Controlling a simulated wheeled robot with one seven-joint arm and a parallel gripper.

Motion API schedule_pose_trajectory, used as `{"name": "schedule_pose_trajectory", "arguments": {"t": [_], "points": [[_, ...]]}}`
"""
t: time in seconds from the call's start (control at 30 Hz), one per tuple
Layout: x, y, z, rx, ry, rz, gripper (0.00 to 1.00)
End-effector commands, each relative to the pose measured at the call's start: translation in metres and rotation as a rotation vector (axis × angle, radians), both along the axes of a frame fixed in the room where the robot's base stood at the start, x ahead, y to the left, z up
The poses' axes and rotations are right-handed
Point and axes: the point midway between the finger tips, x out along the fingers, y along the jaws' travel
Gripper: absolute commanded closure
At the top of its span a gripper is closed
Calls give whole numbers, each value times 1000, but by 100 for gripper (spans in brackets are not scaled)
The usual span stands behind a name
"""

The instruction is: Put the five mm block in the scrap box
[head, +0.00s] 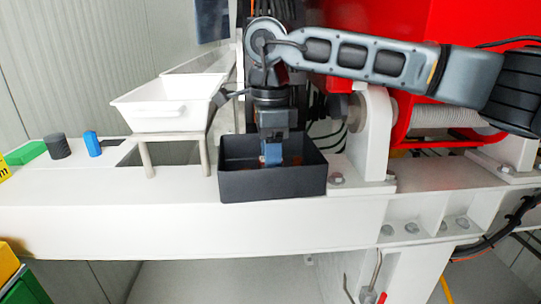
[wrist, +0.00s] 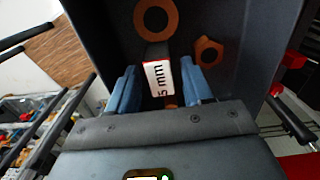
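The block marked "5 mm" (wrist: 160,78) has a white face with a red edge and shows between my fingers in the wrist view. My gripper (head: 271,158) points down into the black box (head: 272,187), which I take as the scrap box; it also shows in the wrist view (wrist: 159,76). Its blue fingers stand on either side of the block, with narrow gaps beside it, so it looks open. The block appears inside the box's walls; whether it rests on the floor is unclear. In the head view the fingers and box wall hide it.
Orange ring (wrist: 156,17) and orange nut (wrist: 208,52) lie in the box. A white tray (head: 168,106) on legs stands left of it. A blue block (head: 93,143), a dark cylinder (head: 57,146) and a green block (head: 25,153) are further left. Red machinery stands right.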

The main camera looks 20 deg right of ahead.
Motion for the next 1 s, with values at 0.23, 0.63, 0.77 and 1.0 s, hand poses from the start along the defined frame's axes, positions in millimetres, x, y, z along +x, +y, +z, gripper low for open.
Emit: {"name": "schedule_pose_trajectory", "arguments": {"t": [0.23,0.63,0.77,1.0], "points": [[0,0,1,0,0,0,48],[1,-1,56,-3,-2,-1,48],[1,0,83,-2,-3,-1,48],[0,0,115,0,-1,-1,48]]}}
